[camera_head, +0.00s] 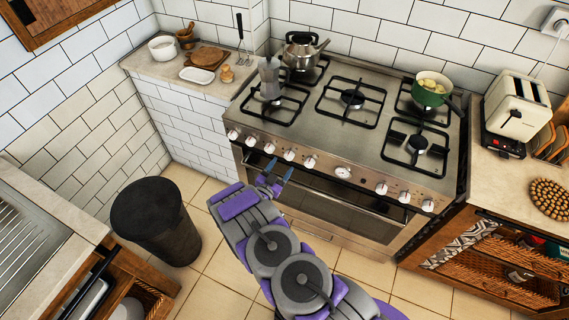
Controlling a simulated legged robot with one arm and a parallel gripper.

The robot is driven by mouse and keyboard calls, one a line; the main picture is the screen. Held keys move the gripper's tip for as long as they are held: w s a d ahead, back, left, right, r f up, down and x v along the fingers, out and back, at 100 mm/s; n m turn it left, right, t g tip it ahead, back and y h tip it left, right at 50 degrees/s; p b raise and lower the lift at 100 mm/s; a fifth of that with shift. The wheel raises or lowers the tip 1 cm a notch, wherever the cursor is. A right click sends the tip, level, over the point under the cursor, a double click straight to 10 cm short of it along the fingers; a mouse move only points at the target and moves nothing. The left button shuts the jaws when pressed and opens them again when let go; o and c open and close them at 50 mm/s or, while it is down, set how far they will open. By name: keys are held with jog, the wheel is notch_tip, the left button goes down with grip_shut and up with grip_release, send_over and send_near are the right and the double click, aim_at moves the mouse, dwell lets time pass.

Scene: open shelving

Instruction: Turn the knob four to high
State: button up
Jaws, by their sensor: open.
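A steel stove (345,125) has a row of several white knobs along its front panel. Counted from the left, the fourth knob (289,155) sits just above my gripper. No number is legible on any knob, nor can I tell their settings. The third knob (269,148) is close by on its left, and another knob (310,162) is on its right. My gripper (279,172) is open and empty, with its blue fingertips in front of the panel, near the oven handle. I cannot tell whether it touches anything.
A kettle (301,52), a moka pot (269,80) and a green pot (430,90) stand on the burners. The oven door handle (330,187) runs below the knobs. A black bin (156,220) stands on the floor at left. A toaster (517,108) is on the right counter.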

aim_at(287, 159)
jog(key=shift+x, duration=1.75)
jog(key=shift+c, duration=0.4)
jog(key=c, duration=1)
jog(key=shift+n+b, duration=0.3)
jog(key=shift+n, duration=0.1)
jog(key=n, duration=0.2)
jog(key=shift+n, duration=0.4)
jog(key=n, duration=0.4)
jog(key=shift+t, duration=0.3)
jog(key=n, duration=0.6)
jog(key=shift+n+y+b, duration=0.3)
jog(key=shift+y+b, duration=0.05)
jog(key=shift+y, duration=0.05)
